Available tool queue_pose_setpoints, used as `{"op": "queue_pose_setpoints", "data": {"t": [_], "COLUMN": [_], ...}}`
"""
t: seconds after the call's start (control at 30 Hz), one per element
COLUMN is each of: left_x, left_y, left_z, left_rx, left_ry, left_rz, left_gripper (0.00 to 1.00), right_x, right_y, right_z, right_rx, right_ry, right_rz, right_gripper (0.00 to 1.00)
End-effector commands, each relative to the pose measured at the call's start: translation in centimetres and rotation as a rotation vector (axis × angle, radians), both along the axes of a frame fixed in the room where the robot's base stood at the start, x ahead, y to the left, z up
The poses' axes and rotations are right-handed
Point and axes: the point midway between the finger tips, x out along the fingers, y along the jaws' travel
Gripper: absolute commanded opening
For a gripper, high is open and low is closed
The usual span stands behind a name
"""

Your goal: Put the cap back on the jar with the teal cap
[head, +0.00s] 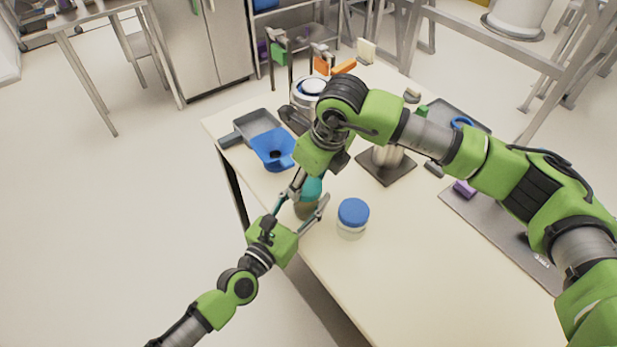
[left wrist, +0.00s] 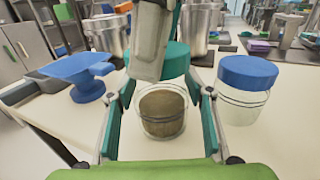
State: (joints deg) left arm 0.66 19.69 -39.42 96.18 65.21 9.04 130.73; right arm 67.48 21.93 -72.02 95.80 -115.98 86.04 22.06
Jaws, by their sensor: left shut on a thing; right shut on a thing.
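The jar (left wrist: 162,118) is clear glass with brown contents. It stands on the table between the fingers of my left gripper (head: 307,206), which is shut on it; in the left wrist view that gripper (left wrist: 164,98) has a finger on each side of the jar. The teal cap (head: 312,188) is held by my right gripper (head: 316,172) from above. In the left wrist view the cap (left wrist: 174,64) appears above the jar's open rim, slightly right of its middle, with a gap. Part of the cap is hidden by my right gripper (left wrist: 152,50).
A second jar with a blue cap (head: 353,211) stands close right of the jar. A metal pot (head: 308,92) stands behind. The table's near right part is clear.

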Motion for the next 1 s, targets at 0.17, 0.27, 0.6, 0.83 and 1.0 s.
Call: {"op": "queue_pose_setpoints", "data": {"t": [0.17,0.27,0.6,0.83,1.0], "left_x": [0.0,0.0,0.0,0.0,0.0], "left_y": [0.0,0.0,0.0,0.0,0.0], "left_z": [0.0,0.0,0.0,0.0,0.0], "left_rx": [0.0,0.0,0.001,0.001,0.001], "left_ry": [0.0,0.0,0.001,0.001,0.001], "left_rz": [0.0,0.0,0.0,0.0,0.0], "left_gripper": [0.09,0.09,0.09,0.09,0.09], "right_x": [0.0,0.0,0.0,0.0,0.0], "right_y": [0.0,0.0,0.0,0.0,0.0], "right_z": [0.0,-0.1,-1.7,-1.8,-1.7], "right_rx": [0.0,0.0,-0.001,-0.001,-0.001], "right_ry": [0.0,0.0,0.0,-0.001,-0.001], "right_rz": [0.0,0.0,0.0,0.001,0.0], "right_gripper": [0.36,0.36,0.36,0.36,0.36]}}
